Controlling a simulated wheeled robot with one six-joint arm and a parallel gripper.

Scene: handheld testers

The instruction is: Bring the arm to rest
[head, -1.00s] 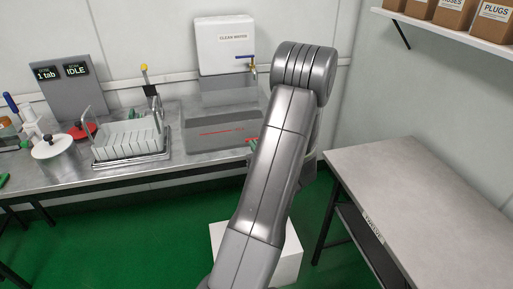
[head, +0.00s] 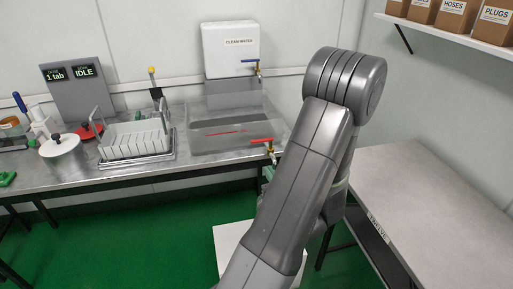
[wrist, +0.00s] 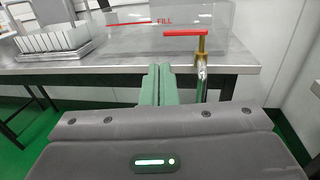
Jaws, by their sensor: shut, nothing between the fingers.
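My arm (head: 300,190) rises through the middle of the head view and folds over at its grey elbow. My gripper (wrist: 160,72) shows in the wrist view as two green fingers side by side, shut with nothing between them. The fingers point towards the front edge of the metal bench, left of a red-handled brass tap (wrist: 200,42). I cannot tell how far they are from the bench. In the head view my gripper is mostly hidden behind my arm.
The metal bench (head: 80,178) carries a clear tank (head: 232,135), a rack of white plates (head: 135,142) and a lidded white pot (head: 62,155). A bare grey table (head: 425,190) stands right. A white block (head: 230,240) stands on the green floor. A shelf (head: 450,32) holds boxes.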

